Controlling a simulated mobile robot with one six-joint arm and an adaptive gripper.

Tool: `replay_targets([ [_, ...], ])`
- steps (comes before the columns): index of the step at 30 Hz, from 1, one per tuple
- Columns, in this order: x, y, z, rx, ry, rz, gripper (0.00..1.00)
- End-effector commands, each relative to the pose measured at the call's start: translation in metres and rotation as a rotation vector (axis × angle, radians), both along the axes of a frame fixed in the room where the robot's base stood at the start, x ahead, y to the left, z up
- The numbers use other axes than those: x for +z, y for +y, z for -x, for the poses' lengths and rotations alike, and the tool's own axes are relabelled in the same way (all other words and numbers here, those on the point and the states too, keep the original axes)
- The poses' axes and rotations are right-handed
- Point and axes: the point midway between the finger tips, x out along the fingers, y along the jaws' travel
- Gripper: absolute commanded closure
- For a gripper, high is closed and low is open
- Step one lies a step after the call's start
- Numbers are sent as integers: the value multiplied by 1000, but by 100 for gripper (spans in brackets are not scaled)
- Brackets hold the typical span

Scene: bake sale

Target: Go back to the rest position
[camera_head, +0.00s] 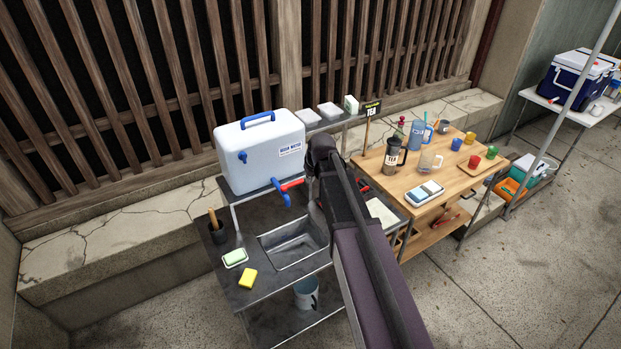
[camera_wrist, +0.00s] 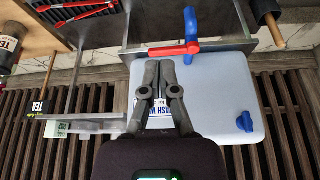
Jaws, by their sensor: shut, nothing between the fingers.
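My gripper (camera_wrist: 160,68) shows in the wrist view with its two grey fingers shut and nothing between them. That view is upside down, and the fingers lie in front of the white water cooler (camera_wrist: 215,95), near the red tap handle (camera_wrist: 174,50). I cannot tell whether they touch anything. In the head view my arm reaches up from the bottom to just right of the cooler (camera_head: 258,158). The fingers cannot be made out there. The red and blue tap (camera_head: 285,190) hangs over the sink (camera_head: 292,245).
A wooden tea table (camera_head: 455,188) with cups and a tea jug (camera_head: 393,155) stands to the right. A blue cool box (camera_head: 575,80) is farther right. Floor at lower right is clear.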

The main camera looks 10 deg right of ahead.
Motion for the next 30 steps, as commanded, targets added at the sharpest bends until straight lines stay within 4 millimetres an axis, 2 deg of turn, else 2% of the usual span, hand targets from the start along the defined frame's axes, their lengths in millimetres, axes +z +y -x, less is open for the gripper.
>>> replay_targets([
  [10,0,0,0,0,0,0,100],
  [16,-14,2,14,-9,21,0,100],
  [23,-53,7,58,-47,90,1,100],
  [30,-102,12,119,-104,191,8,100],
])
